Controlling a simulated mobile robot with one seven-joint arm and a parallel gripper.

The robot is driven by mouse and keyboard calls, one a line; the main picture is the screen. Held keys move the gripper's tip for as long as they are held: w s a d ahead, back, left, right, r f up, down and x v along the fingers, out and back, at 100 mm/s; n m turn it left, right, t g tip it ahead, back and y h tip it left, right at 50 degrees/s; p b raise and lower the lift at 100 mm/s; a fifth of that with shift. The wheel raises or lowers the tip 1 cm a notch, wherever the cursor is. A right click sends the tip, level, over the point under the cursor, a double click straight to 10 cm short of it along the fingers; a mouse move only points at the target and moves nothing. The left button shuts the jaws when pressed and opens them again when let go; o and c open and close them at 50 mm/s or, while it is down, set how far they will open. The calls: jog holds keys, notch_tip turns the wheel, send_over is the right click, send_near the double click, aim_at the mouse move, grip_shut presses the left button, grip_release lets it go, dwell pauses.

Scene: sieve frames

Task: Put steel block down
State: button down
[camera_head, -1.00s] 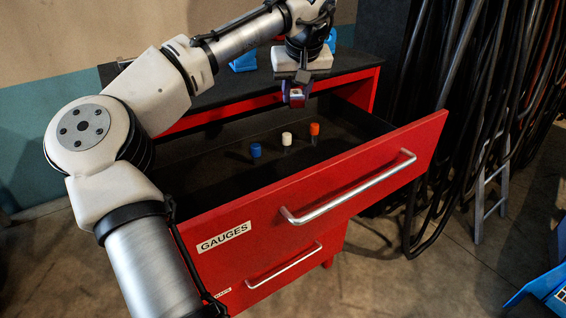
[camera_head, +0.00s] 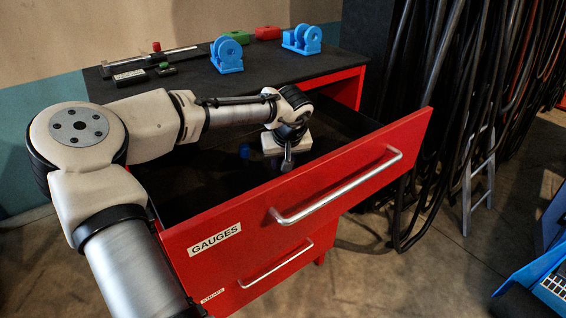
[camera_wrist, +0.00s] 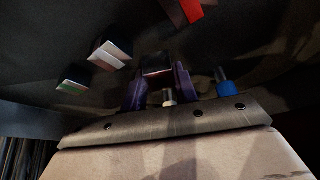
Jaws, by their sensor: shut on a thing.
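My gripper (camera_wrist: 160,88) is down inside the open red drawer (camera_head: 330,170). In the wrist view its two purple fingers are shut on the steel block (camera_wrist: 157,71), which shows as a dark piece with a pale and reddish edge. Whether the block touches the drawer floor I cannot tell.
A blue plug (camera_wrist: 223,86) and a white plug (camera_wrist: 168,97) stand close to the fingers. A dark block with a pale side (camera_wrist: 108,52), a green-marked block (camera_wrist: 72,80) and a red piece (camera_wrist: 192,10) also show. Blue fixtures (camera_head: 227,54) stand on the black top.

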jog(key=shift+f, duration=0.55)
jog(key=shift+f, duration=0.1)
jog(key=c, duration=1.1)
grip_release()
jog(key=v, duration=1.2)
jog(key=shift+b, duration=0.35)
